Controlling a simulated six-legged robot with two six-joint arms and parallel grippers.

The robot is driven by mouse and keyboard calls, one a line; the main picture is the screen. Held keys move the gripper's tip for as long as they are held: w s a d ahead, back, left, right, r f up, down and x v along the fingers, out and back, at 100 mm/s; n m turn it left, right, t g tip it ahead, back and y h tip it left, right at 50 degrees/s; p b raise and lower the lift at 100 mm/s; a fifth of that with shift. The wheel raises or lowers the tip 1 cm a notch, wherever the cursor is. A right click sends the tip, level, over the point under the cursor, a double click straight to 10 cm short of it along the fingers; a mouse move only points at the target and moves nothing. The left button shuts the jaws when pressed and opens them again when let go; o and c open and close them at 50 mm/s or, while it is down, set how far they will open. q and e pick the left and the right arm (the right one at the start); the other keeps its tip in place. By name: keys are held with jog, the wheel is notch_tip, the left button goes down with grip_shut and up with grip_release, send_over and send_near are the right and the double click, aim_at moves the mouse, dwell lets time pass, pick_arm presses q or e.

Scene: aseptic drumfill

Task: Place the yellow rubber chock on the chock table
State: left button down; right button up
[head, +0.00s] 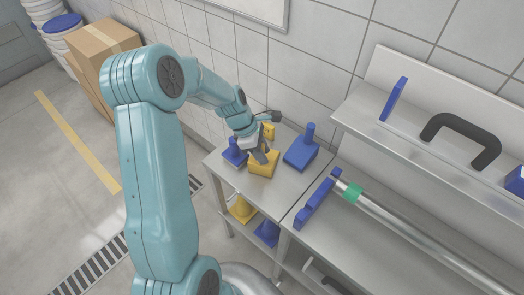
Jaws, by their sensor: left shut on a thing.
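My left gripper (260,153) reaches down from the left and is shut on the yellow chock. The chock is at or just above the table top; I cannot tell whether it touches. A blue chock (234,156) stands just left of it, and a larger blue chock (301,152) with an upright handle stands to the right. A smaller yellow piece (268,131) shows behind the gripper. My right gripper is not in view.
A lower shelf holds a yellow chock (241,209) and a blue chock (268,233). At right, a steel bench carries a metal tube (405,234) on blue rests, below a shelf (425,155) with a black handle (462,138). A tiled wall stands behind. Cardboard boxes (92,45) stand at left.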

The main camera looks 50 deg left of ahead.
pick_arm(q)
jog(key=c, duration=0.8)
grip_release()
jog(key=shift+f, duration=0.1)
jog(key=v, duration=1.2)
jog(key=shift+d, duration=0.1)
jog(key=shift+w, duration=0.1)
